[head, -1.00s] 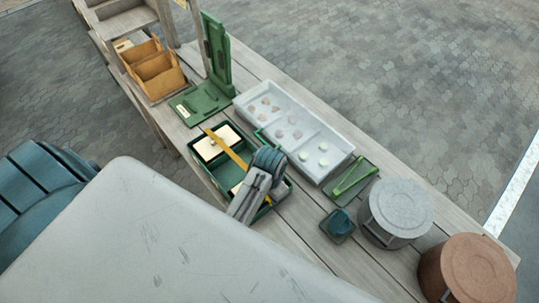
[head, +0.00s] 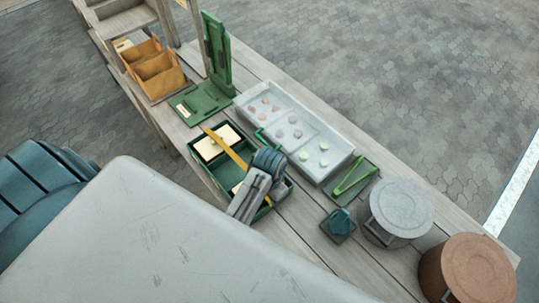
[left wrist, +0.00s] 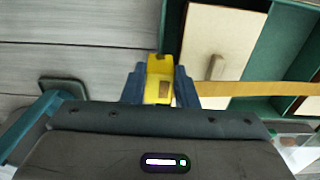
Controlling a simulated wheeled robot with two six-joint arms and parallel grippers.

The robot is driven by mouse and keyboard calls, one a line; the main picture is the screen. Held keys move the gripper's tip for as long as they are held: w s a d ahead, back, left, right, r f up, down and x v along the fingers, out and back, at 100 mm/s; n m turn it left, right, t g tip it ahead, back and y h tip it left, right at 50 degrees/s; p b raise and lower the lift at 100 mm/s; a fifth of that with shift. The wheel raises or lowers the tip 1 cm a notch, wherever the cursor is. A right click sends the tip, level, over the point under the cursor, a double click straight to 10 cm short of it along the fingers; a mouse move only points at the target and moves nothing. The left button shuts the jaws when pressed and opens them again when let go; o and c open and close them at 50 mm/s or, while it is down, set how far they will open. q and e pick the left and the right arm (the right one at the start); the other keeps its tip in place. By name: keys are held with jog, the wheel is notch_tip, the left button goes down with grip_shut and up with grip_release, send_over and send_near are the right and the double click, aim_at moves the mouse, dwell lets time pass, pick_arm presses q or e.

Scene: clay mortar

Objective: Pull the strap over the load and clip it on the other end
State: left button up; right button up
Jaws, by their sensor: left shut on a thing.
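The green tray (head: 203,170) on the plank bench holds the load, cream blocks (head: 226,137). One block with a small wooden knob shows in the left wrist view (left wrist: 205,40). The yellow strap (head: 228,150) runs diagonally over the load from the tray's far left edge towards my left gripper (head: 266,163). In the left wrist view my left gripper (left wrist: 160,90) is shut on the yellow clip (left wrist: 160,68), with the strap (left wrist: 250,89) stretching to the right. A small yellow piece (head: 268,200) shows at the tray's near end, partly hidden by my arm. My right gripper is not seen.
A white tray of small pieces (head: 335,173) lies behind the green tray. A green stand (head: 217,60) and orange box (head: 157,70) are at left.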

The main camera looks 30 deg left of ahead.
pick_arm(q)
jog(key=shift+f, duration=0.25)
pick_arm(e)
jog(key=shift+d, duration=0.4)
pick_arm(q)
jog(key=shift+f, duration=0.1)
jog(key=shift+f, duration=0.35)
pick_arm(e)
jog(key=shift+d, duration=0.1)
pick_arm(q)
jog(key=shift+f, duration=0.1)
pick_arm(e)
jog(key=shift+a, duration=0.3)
pick_arm(q)
jog(key=shift+f, duration=0.5)
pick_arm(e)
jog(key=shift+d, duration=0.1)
